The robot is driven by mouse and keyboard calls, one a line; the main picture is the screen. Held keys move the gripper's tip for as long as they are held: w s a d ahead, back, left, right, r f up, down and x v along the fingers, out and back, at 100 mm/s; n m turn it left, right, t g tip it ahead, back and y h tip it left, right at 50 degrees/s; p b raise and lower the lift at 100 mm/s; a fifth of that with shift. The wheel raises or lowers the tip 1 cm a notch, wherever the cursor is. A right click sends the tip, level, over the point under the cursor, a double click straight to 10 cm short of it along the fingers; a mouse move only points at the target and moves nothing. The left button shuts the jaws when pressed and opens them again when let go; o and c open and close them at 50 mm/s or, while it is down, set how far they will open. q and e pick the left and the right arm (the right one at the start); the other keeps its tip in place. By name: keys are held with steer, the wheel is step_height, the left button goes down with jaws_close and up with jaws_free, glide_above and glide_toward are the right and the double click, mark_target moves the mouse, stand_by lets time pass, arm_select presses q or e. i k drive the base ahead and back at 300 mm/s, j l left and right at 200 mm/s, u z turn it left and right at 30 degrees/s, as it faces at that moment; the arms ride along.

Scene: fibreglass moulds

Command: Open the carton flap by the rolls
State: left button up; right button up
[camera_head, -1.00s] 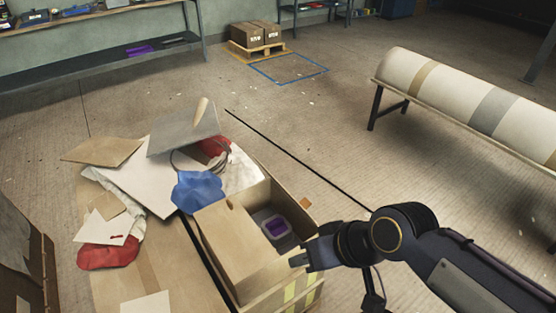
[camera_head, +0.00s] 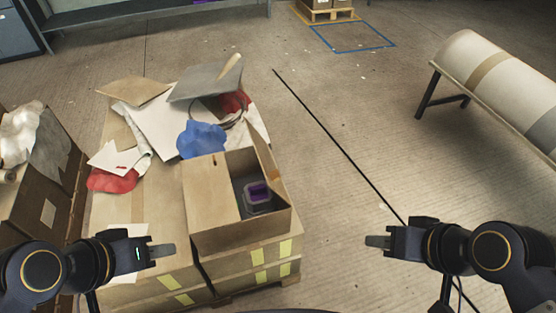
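The open-topped carton (camera_head: 240,232) stands at the front right of a cardboard-covered pallet load. A broad tan flap (camera_head: 210,190) with a small dark slot lies over its left half. The right half is open and shows a grey tub with purple inside (camera_head: 258,194). A narrow panel (camera_head: 267,160) stands up along the carton's right side. My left gripper (camera_head: 172,250) is left of and in front of the carton, apart from it. My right gripper (camera_head: 368,241) is right of the carton, also apart. Both are seen edge-on, so their finger gaps do not show.
A blue cloth (camera_head: 200,139), red cloths and loose sheets lie behind the carton. Another box with white wrapping (camera_head: 22,130) stands at the left. A large striped roll (camera_head: 500,75) rests on a stand at the right.

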mark_target(210, 199)
steer(key=i+j+u, duration=0.15)
steer(key=j+u, duration=0.2)
steer(key=u, duration=0.15)
steer(key=i+j+u, duration=0.2)
steer(key=u, duration=0.25)
steer(key=j, duration=0.1)
